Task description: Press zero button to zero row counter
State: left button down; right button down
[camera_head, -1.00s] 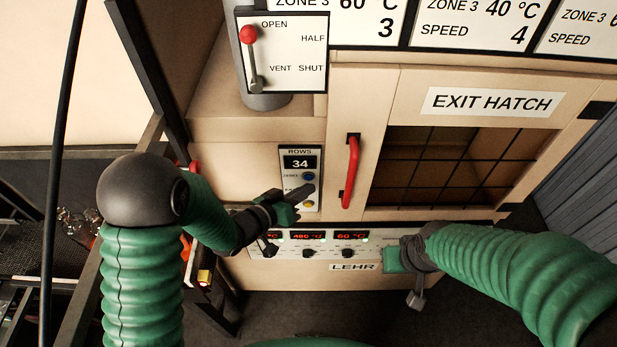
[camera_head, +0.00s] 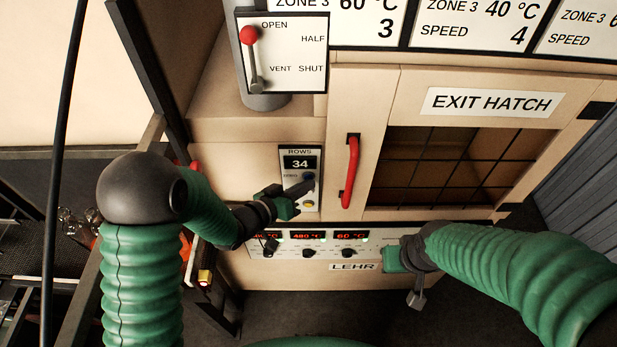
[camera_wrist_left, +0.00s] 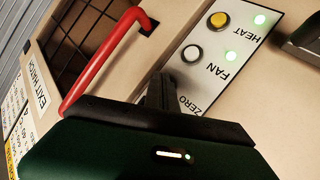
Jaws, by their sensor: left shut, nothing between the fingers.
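The row counter panel (camera_head: 286,160) is on the beige machine front, with a display (camera_head: 300,163) reading 34. Its blue zero button (camera_head: 310,177) is partly covered by my left gripper (camera_head: 309,184). The left gripper is shut and empty, its tips at the button's lower edge; I cannot tell whether they touch it. In the left wrist view its fingers (camera_wrist_left: 160,90) lie beside the ZERO label (camera_wrist_left: 186,105), and the zero button is hidden there. My right gripper (camera_head: 416,298) hangs at the lower right, away from the panel; its jaw state is unclear.
A red handle (camera_head: 351,172) stands out right of the panel. The left wrist view shows a yellow HEAT button (camera_wrist_left: 218,20) and a pale FAN button (camera_wrist_left: 192,53). The LEHR control strip (camera_head: 325,252) with knobs lies below. A red-knobbed lever (camera_head: 250,38) is above.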

pick_arm(q)
jog(key=shift+w, duration=0.25)
dwell(0.3)
jog(key=shift+s, duration=0.9)
jog(key=s, duration=0.5)
dwell(0.6)
